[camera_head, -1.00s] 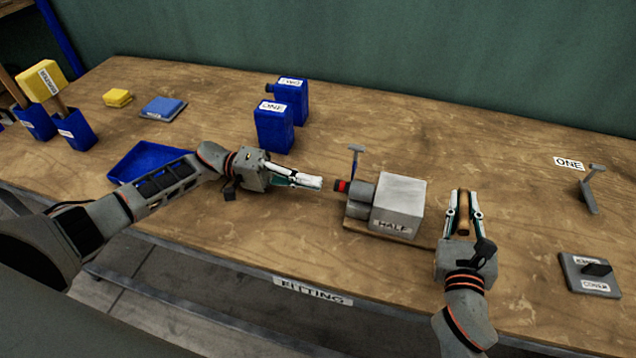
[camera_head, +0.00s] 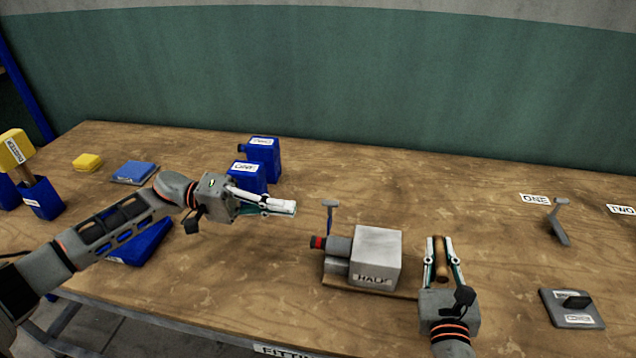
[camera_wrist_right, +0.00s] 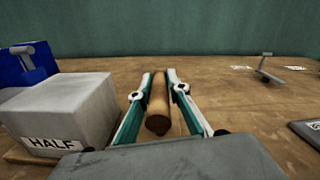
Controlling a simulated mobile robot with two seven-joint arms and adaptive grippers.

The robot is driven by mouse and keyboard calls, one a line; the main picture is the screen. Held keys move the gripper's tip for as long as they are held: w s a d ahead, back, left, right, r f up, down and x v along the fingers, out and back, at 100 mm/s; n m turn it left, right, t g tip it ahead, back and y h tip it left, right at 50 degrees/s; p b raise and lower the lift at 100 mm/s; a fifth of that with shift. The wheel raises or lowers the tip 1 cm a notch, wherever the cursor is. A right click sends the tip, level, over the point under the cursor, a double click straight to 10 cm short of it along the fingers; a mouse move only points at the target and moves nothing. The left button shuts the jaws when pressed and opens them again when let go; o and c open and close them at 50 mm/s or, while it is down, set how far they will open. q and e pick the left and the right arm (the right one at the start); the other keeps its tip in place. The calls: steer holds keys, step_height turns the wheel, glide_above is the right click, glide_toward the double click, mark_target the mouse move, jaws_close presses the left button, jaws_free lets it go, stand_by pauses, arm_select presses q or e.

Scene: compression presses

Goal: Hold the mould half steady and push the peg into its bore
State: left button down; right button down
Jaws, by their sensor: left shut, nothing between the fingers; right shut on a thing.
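The mould half (camera_head: 376,257), a grey block labelled HALF, sits on a wooden base on the table. It also shows at the left of the right wrist view (camera_wrist_right: 66,112). A grey cylinder with a black and red end (camera_head: 330,244) is at its left side. My right gripper (camera_head: 439,240) is shut on the brown wooden peg (camera_wrist_right: 157,104), to the right of the block and apart from it. My left gripper (camera_head: 293,208) is shut and empty, above and left of the cylinder. The block's bore cannot be made out.
A grey lever (camera_head: 330,215) stands just behind the cylinder. Blue containers (camera_head: 246,176) and a blue tray (camera_head: 143,243) are at the left. A grey stand (camera_head: 558,222) and a dark plate (camera_head: 571,308) are at the right. The table behind the block is largely clear.

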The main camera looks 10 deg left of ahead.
mark_target(443, 280)
steer(key=shift+r, duration=0.1)
stand_by(0.3)
steer(key=c, duration=1.8)
jaws_free()
steer(key=shift+c, duration=0.2)
steer(key=shift+s, duration=0.1)
steer(key=s, duration=0.7)
steer(key=shift+s, duration=0.2)
